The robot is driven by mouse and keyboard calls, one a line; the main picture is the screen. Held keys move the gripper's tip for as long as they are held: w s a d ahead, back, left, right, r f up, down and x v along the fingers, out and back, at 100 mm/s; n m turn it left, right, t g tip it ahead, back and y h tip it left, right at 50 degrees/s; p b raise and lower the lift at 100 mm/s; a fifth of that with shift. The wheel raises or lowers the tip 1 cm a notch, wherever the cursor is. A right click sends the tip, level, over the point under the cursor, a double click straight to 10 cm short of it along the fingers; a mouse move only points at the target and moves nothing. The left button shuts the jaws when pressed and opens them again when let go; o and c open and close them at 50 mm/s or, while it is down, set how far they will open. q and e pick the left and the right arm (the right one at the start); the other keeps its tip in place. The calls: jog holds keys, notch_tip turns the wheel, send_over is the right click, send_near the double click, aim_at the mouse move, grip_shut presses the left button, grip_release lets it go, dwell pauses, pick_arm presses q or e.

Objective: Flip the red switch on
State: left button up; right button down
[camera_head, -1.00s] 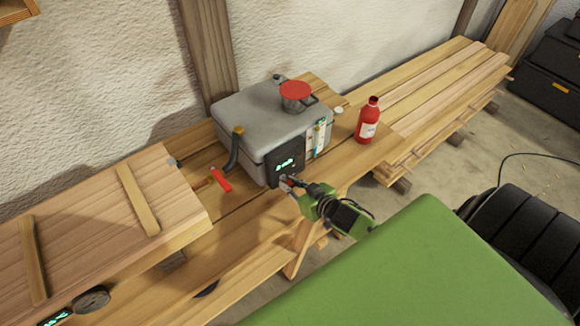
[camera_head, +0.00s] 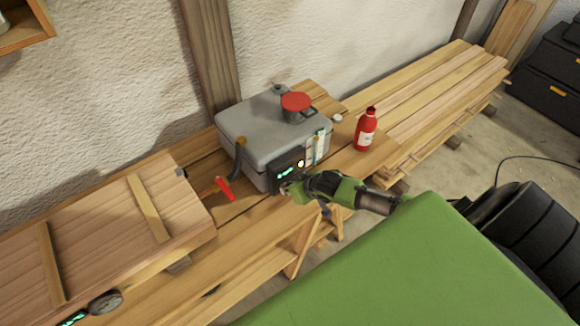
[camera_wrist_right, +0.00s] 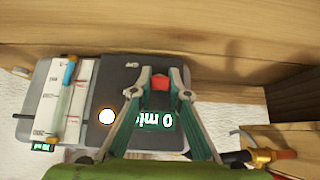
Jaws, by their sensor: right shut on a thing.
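A grey box (camera_head: 250,120) stands on the plank bench, with a dark panel (camera_head: 282,180) on its front. A round lamp (camera_head: 301,164) on the panel glows, also seen bright in the wrist view (camera_wrist_right: 107,117). My left gripper is out of view.
A wooden lid or panel (camera_head: 110,230) covers the bench's left. Planks (camera_head: 430,100) fill the back right.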

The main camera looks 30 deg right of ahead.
jog(key=c, duration=1.9)
grip_release()
jog(key=v, duration=1.2)
